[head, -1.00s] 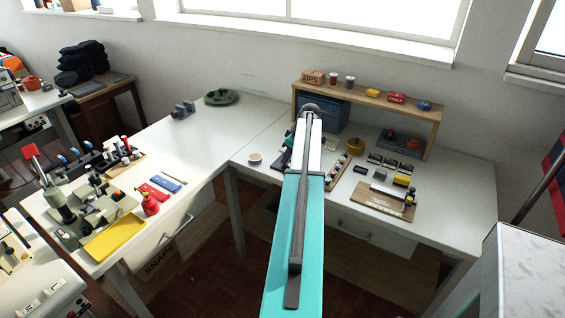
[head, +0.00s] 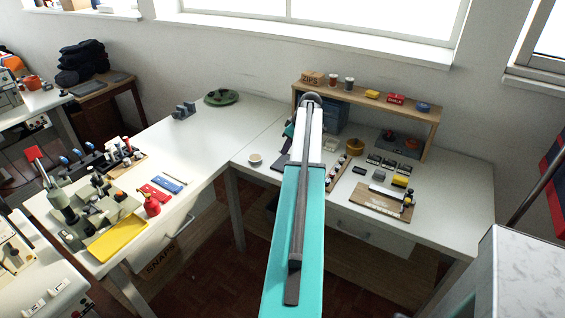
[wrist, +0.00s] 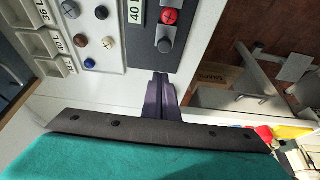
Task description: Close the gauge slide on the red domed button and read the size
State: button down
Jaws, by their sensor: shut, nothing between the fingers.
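In the wrist view the red domed button (wrist: 169,16) sits on a dark gauge plate (wrist: 146,57) near the top edge. A grey slide with a round knob (wrist: 165,46) lies just below it on the plate. I cannot tell whether the slide touches the button. The height gap is unclear. In the head view my arm hides the gripper and most of the gauge.
A white tray with loose buttons (wrist: 108,42) and labelled compartments lies left of the gauge. In the head view a wooden shelf (head: 440,116) stands at the back, and a strip of buttons (head: 337,172) is right of my arm. Bare tabletop (head: 465,195) lies at right.

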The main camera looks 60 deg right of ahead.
jog(key=shift+r, duration=0.7)
